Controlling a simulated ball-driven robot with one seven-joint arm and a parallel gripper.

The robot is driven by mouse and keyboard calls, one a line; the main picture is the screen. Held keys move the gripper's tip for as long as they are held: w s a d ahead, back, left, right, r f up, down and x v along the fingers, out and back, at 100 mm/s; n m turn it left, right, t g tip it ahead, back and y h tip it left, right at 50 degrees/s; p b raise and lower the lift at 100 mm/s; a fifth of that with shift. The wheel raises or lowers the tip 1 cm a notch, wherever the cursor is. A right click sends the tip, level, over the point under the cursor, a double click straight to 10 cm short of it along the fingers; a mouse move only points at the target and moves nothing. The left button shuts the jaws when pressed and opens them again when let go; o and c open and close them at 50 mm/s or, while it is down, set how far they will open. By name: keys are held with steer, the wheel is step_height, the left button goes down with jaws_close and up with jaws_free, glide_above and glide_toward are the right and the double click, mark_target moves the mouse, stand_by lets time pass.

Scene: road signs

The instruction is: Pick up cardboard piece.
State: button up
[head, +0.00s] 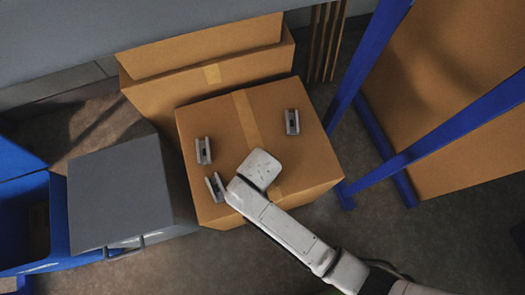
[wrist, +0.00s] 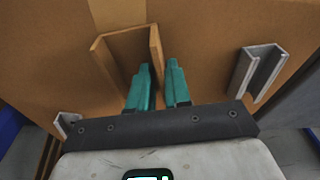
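The cardboard piece (wrist: 128,44) is a brown U-shaped channel standing on top of a large cardboard box, seen in the wrist view. My gripper (wrist: 159,68) has two green fingers, apart and pointing at this piece. The piece's right wall reaches down into the gap between the fingertips; I cannot tell whether either finger touches it. The left finger overlaps the inside of the channel in the picture. In the head view my gripper's white body (head: 255,175) is over the box and hides the cardboard piece and the fingers.
Grey metal channels lie on the box (head: 275,165): one at left (head: 203,151), one at lower left (head: 215,187), one at upper right (head: 292,122). Another box (head: 150,95) stands behind. A grey cabinet (head: 120,195) and blue bin are left; a blue frame (head: 440,135) is right.

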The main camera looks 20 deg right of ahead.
jaws_close()
